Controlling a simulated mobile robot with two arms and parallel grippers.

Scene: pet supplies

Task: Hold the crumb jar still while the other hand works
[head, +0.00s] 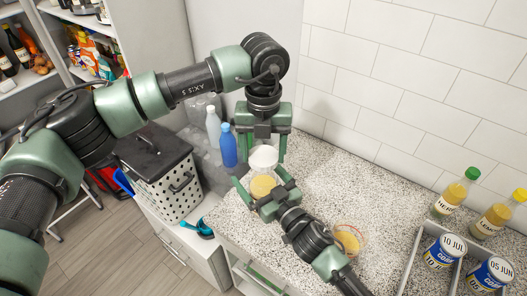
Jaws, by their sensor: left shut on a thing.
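The crumb jar (262,187) is clear with yellow-tan contents and stands on the speckled counter. A round white top (264,156) shows at its upper end; I cannot tell whether it is seated on the jar. My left gripper (265,149) comes down from above and is shut on the white top, one finger on each side. My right gripper (263,182) reaches in from the front, with its fingers on either side of the jar body. Whether they press on the glass is unclear. The grippers hide parts of the jar.
A clear bowl (349,240) with yellow contents sits close to my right wrist. Blue (228,147) and white (213,126) bottles stand left of the jar. A grey divided tray (407,269) holds cans at right, near yellow bottles (494,218). The counter's back middle is clear.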

